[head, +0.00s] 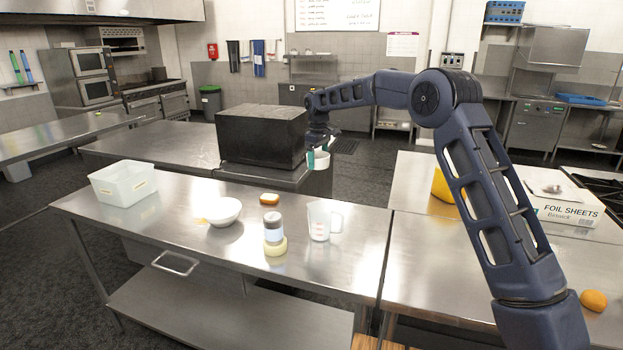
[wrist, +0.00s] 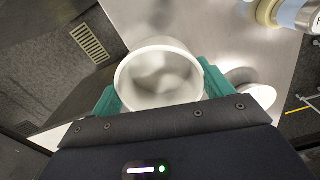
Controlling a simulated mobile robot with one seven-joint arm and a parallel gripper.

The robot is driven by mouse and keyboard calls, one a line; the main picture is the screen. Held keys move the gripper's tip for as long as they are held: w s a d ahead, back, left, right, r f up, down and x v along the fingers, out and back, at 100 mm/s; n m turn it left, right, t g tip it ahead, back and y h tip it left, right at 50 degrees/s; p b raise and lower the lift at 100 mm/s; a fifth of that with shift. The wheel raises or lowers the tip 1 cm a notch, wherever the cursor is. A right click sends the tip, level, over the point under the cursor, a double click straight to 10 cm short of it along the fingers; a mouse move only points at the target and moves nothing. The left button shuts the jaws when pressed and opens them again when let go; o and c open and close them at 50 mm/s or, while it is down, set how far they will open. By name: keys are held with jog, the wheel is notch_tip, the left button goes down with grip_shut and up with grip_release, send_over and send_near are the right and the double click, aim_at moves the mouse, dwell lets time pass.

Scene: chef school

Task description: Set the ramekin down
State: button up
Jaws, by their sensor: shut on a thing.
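The white ramekin (head: 323,161) is held up in the air near the far edge of the middle steel table (head: 352,228) in the head view. My gripper (head: 318,153) is shut on it. In the wrist view the ramekin (wrist: 160,76) sits between the two teal fingers of my gripper (wrist: 160,90), its open mouth facing the camera. Its inside looks empty. The table surface (wrist: 215,30) shows to its right and the dark floor to its left. The fingers hide parts of its sides.
A black box (head: 262,136) stands behind. The table's right end looks clear.

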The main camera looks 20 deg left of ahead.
jog(key=s+a+m, duration=0.2)
jog(key=s+a, duration=0.8)
jog(key=a, duration=0.2)
notch_tip(320, 180, down, 19)
jog(key=shift+f, duration=0.15)
jog(key=shift+d+f, duration=0.1)
jog(key=shift+f, duration=0.05)
jog(key=o, duration=1.1)
notch_tip(320, 180, up, 12)
jog(key=shift+r, duration=0.15)
